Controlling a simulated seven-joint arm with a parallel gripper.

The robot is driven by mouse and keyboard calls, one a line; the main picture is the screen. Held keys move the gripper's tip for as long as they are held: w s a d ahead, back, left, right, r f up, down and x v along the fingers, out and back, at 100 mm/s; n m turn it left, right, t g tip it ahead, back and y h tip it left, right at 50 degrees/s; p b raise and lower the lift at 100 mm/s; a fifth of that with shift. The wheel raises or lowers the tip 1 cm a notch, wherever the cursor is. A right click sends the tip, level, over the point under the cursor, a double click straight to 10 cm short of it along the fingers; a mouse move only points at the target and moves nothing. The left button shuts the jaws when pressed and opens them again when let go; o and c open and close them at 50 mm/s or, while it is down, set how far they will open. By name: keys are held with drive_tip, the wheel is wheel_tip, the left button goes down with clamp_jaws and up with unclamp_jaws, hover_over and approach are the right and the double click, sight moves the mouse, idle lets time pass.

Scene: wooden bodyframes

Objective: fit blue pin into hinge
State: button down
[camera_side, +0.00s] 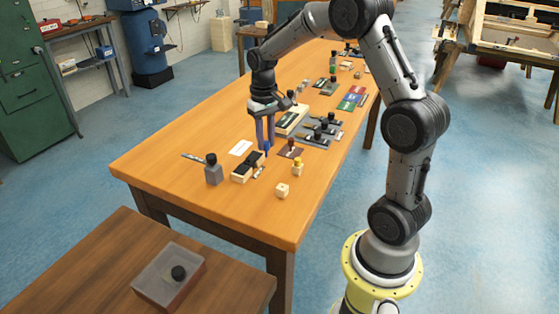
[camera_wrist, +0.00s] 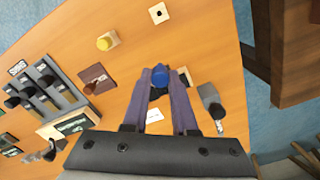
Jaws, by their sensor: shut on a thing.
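My gripper (camera_side: 265,146) points down over the near part of the long table, with its two long blue-grey fingers close together. The fingertips are shut on the blue pin (camera_wrist: 160,77), whose round blue end shows between them in the wrist view (camera_wrist: 161,71). In the side view the pin is only a small blue spot at the tips. A wooden block with black parts (camera_side: 246,167), which looks like the hinge, lies on the table just in front of the gripper. In the wrist view the pin and fingers mostly cover it. I cannot see its hole or any contact with the pin.
A grey block with a black knob (camera_side: 213,170) stands left of the wooden block. A maroon plate with a dark knob (camera_side: 290,150), a yellow-topped peg block (camera_side: 297,167) and a pale cube (camera_side: 282,190) are to the right. A grey fixture (camera_side: 318,132) lies behind. The front table edge is clear.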

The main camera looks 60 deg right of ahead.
drive_tip(key=w+d, duration=0.3)
drive_tip(key=w, duration=0.5)
drive_tip(key=shift+r, duration=0.3)
drive_tip(key=shift+w+d+f, duration=0.1)
drive_tip(key=shift+f, duration=2.85)
drive_tip(key=shift+f, duration=1.9)
drive_tip(key=c, duration=0.6)
unclamp_jaws()
wheel_tip(320, 180, up, 14)
drive_tip(key=shift+f, duration=0.1)
